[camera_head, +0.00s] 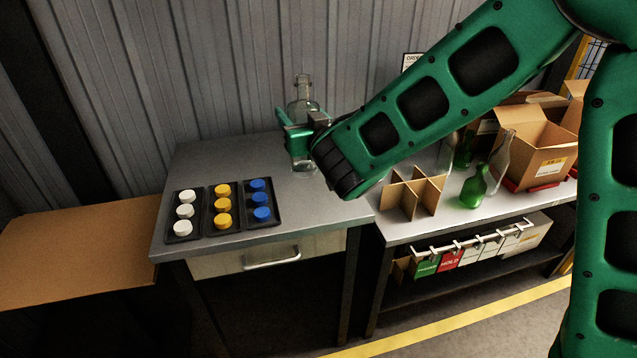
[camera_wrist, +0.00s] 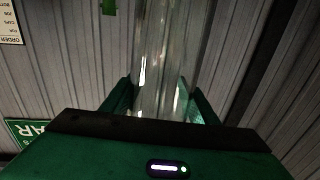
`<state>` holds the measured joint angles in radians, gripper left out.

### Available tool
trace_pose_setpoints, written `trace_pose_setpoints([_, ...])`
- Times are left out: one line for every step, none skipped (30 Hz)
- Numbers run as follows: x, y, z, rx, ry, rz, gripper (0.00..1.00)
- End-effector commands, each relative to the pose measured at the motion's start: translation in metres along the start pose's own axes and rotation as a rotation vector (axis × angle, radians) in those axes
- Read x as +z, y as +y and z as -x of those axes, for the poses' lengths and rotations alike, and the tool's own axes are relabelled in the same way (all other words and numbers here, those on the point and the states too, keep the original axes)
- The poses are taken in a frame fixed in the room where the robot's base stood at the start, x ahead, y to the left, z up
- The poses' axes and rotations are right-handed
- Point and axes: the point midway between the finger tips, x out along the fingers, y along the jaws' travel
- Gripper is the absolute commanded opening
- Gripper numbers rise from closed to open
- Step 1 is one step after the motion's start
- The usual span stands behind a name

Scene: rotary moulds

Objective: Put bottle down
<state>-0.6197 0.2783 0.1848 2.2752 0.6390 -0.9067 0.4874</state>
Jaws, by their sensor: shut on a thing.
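My gripper (camera_head: 294,128) is shut on a clear glass bottle (camera_head: 303,100) over the back right part of the grey table (camera_head: 218,160). The bottle is upright, its neck above the gripper and its lower part below it. I cannot tell whether its base touches the table top. In the wrist view the clear bottle (camera_wrist: 158,70) stands between the two green fingers of my gripper (camera_wrist: 160,105). My arm hides part of the table to the right of the bottle.
Black trays hold white caps (camera_head: 185,211), yellow caps (camera_head: 222,205) and blue caps (camera_head: 260,199) at the table's front. On the right bench are a cardboard divider (camera_head: 411,196), a green bottle (camera_head: 473,190) and an open carton (camera_head: 545,150). A corrugated wall stands behind.

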Motion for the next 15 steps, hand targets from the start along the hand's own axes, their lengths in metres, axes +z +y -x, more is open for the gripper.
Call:
trace_pose_setpoints([0.0,-0.018,0.004,-0.02,0.0,0.001,0.0])
trace_pose_setpoints([0.0,-0.026,0.006,-0.028,0.0,0.002,0.0])
trace_pose_setpoints([0.0,-0.035,0.009,-0.038,0.0,0.002,0.0])
trace_pose_setpoints([0.0,-0.04,0.011,-0.043,0.0,0.002,0.0])
trace_pose_setpoints([0.0,-0.044,0.012,-0.049,0.0,0.001,0.0])
trace_pose_setpoints([0.0,-0.049,0.013,-0.053,0.0,0.002,0.0])
trace_pose_setpoints([0.0,-0.051,0.014,-0.056,0.0,0.002,0.0])
trace_pose_setpoints([0.001,-0.051,0.014,-0.057,0.0,0.003,0.0])
trace_pose_setpoints([0.003,-0.05,0.013,-0.058,-0.001,0.003,0.0])
trace_pose_setpoints([0.005,-0.047,0.012,-0.058,-0.002,0.002,0.0])
trace_pose_setpoints([0.007,-0.044,0.01,-0.058,-0.002,0.003,0.0])
trace_pose_setpoints([0.011,-0.037,0.007,-0.057,-0.002,0.003,0.0])
trace_pose_setpoints([0.014,-0.032,0.005,-0.055,-0.002,0.003,0.0])
trace_pose_setpoints([0.017,-0.027,0.002,-0.056,-0.003,0.003,0.0])
trace_pose_setpoints([0.022,-0.019,-0.002,-0.054,-0.004,0.002,0.0])
